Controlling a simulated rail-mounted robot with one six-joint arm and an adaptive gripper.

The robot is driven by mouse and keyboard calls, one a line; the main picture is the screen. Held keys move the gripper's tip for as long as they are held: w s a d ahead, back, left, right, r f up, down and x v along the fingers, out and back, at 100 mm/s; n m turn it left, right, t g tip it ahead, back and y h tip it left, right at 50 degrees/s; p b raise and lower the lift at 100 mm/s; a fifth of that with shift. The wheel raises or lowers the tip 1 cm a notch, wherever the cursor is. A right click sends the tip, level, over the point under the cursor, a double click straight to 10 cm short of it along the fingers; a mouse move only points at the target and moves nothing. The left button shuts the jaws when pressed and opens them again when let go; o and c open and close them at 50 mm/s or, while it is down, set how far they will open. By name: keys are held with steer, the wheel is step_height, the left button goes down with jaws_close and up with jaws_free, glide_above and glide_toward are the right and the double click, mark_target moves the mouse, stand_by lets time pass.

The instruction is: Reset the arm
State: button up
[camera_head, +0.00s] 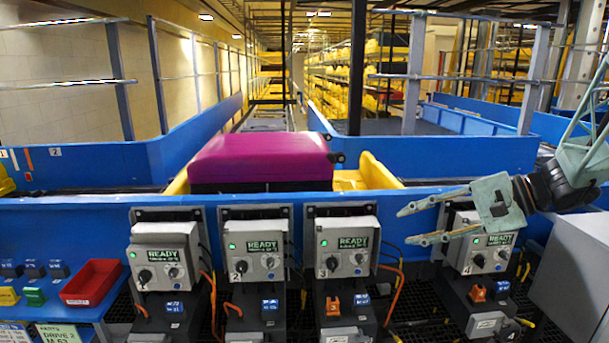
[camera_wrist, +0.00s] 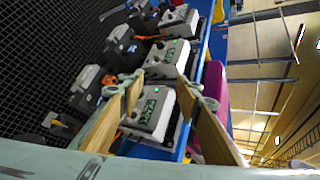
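My gripper (camera_head: 425,220) is at the right in the head view, in front of the fourth control box (camera_head: 481,249), with its fingers pointing left. The two fingers are spread apart and nothing is between them. In the wrist view my gripper (camera_wrist: 170,88) also shows open, with control boxes (camera_wrist: 152,110) seen behind and between its fingers. The gripper partly hides the fourth box in the head view. My arm comes in from the right edge.
Several control boxes with green READY displays, such as the left one (camera_head: 165,258), line the blue conveyor wall (camera_head: 70,215). A magenta suitcase (camera_head: 262,160) lies in a yellow tray (camera_head: 378,172) on the conveyor. A red bin (camera_head: 91,282) stands at left. A grey cabinet (camera_head: 580,275) stands at right.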

steer(key=s+a+r+n+g+h, duration=0.25)
steer(key=s+a, duration=0.35)
steer(key=s, duration=0.5)
steer(key=s+a+r+n+g+h, duration=0.25)
steer(key=s+a, duration=0.25)
steer(key=s, duration=0.6)
steer(key=s+d+n+t+h, duration=0.1)
steer(key=s+d+n+h, duration=0.1)
steer(key=s, duration=0.8)
steer(key=s+d+r+n+t+h, duration=0.1)
steer(key=s+d+n+t+h, duration=0.1)
steer(key=s, duration=0.8)
steer(key=shift+d+r+n+h, duration=0.15)
steer(key=shift+d+n+h, duration=0.2)
steer(key=shift+h, duration=0.45)
